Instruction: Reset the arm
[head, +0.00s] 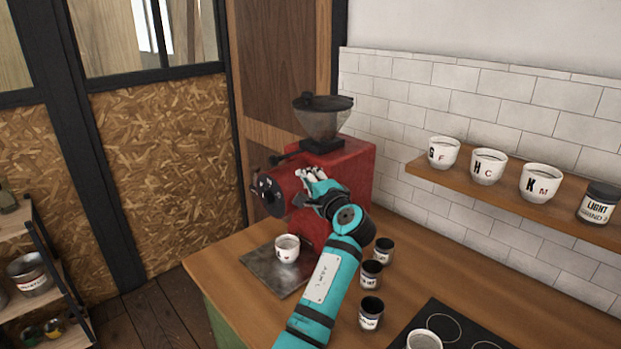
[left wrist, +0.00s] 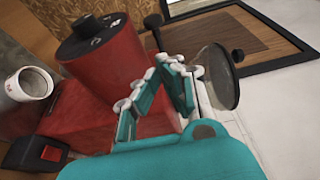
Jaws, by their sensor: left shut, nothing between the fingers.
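My left arm reaches up over the counter in the head view. Its teal gripper (head: 316,178) is shut and empty, in front of the red grinder (head: 355,160). In the left wrist view the shut fingers (left wrist: 170,68) are in front of the red grinder body (left wrist: 105,110), with its black round front cap (left wrist: 95,38) to their left. Whether the fingers touch the grinder I cannot tell. My right gripper is not in view.
A white cup (head: 287,250) stands on a metal plate (head: 262,268) below the grinder. Several small dark cups (head: 371,314) stand right of my arm, near a black cooktop (head: 449,326). A wall shelf (head: 424,174) holds white cups and a dark jar (head: 598,203).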

